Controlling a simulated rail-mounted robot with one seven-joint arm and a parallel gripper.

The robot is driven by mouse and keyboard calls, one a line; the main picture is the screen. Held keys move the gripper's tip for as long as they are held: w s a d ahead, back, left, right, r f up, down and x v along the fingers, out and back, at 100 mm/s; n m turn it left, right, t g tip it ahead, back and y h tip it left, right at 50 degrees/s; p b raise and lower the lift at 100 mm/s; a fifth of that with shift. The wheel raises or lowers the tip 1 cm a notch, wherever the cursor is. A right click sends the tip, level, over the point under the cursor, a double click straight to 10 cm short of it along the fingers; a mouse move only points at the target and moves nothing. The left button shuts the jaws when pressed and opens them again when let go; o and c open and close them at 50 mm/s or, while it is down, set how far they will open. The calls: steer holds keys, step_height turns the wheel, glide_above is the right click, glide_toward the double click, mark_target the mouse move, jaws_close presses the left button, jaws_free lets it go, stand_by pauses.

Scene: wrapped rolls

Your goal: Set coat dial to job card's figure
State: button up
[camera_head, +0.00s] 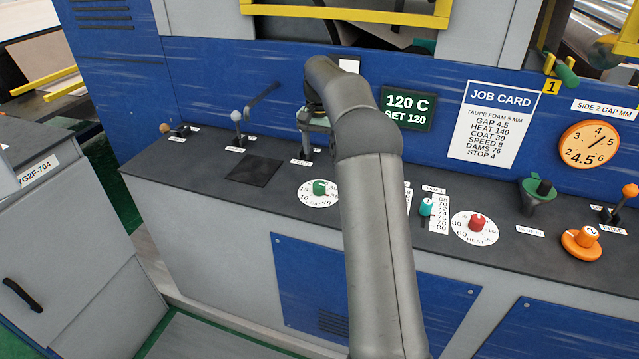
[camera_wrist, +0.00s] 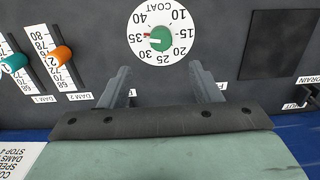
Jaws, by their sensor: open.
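The job card (camera_head: 494,124) on the blue panel reads COAT 30. The coat dial (camera_wrist: 166,12) is a round white plate with a green knob (camera_wrist: 161,39), seen upside down in the wrist view; its figures run from 10 to 40. A small red mark at the knob's left side points close to 35. The dial plate (camera_head: 313,199) and its green knob (camera_head: 319,187) also show in the head view, partly behind my arm. My gripper (camera_wrist: 160,68) is open and empty, its fingers apart, short of the knob in the picture. Contact cannot be seen.
A teal slider (camera_head: 426,207), a red heat knob (camera_head: 477,222) and an orange knob (camera_head: 581,240) stand right of my arm. Levers (camera_head: 237,128) and a dark square pad (camera_head: 254,170) lie left of the coat dial. A display (camera_head: 407,109) reads 120 C, SET 120.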

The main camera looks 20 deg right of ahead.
mark_target(319, 184)
step_height(319, 184, down, 12)
steer(key=shift+f+p, duration=0.15)
steer(key=shift+p, duration=0.5)
steer(key=c, duration=1)
steer(key=shift+n, duration=0.3)
steer(key=n+b, duration=0.1)
steer(key=n, duration=0.4)
steer(key=shift+w, duration=0.1)
steer(key=shift+n, duration=2.7)
